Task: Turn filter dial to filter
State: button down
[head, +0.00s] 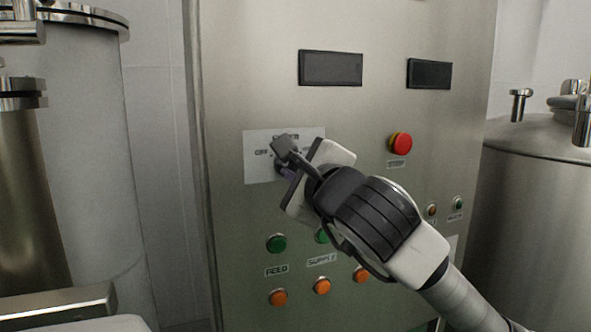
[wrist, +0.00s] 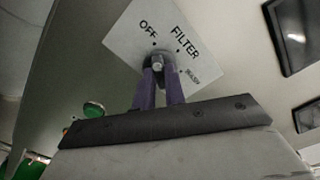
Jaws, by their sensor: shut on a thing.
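The filter dial (wrist: 157,61) is a small metal knob on a white label plate, which shows in the head view (head: 258,172) and in the wrist view (wrist: 128,40). The plate reads OFF and FILTER in the wrist view, with a smaller third label that is hard to read. My gripper (wrist: 159,80) has its two purple fingers closed around the dial, one on each side. In the head view my gripper (head: 284,168) covers the dial and part of the plate. I cannot tell exactly where the dial points.
The steel cabinet front has a red emergency button (head: 400,144) right of the plate. Green buttons (head: 276,242) and orange buttons (head: 278,298) sit below. Two dark displays (head: 331,68) (head: 429,74) are above. Steel tanks stand at the left (head: 85,140) and right (head: 525,190).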

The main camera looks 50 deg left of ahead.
jog(key=shift+f+m+b, duration=0.2)
jog(key=shift+m+b, duration=0.1)
jog(key=shift+b, duration=0.3)
jog(key=m+b, duration=0.8)
jog(key=b, duration=0.5)
jog(key=shift+m, duration=0.3)
jog(key=shift+r+m+b, duration=0.1)
jog(key=shift+m+b, duration=0.95)
jog(key=shift+m, duration=0.15)
jog(key=shift+r, duration=0.1)
jog(key=c, duration=1.5)
grip_release()
jog(key=shift+o, duration=0.2)
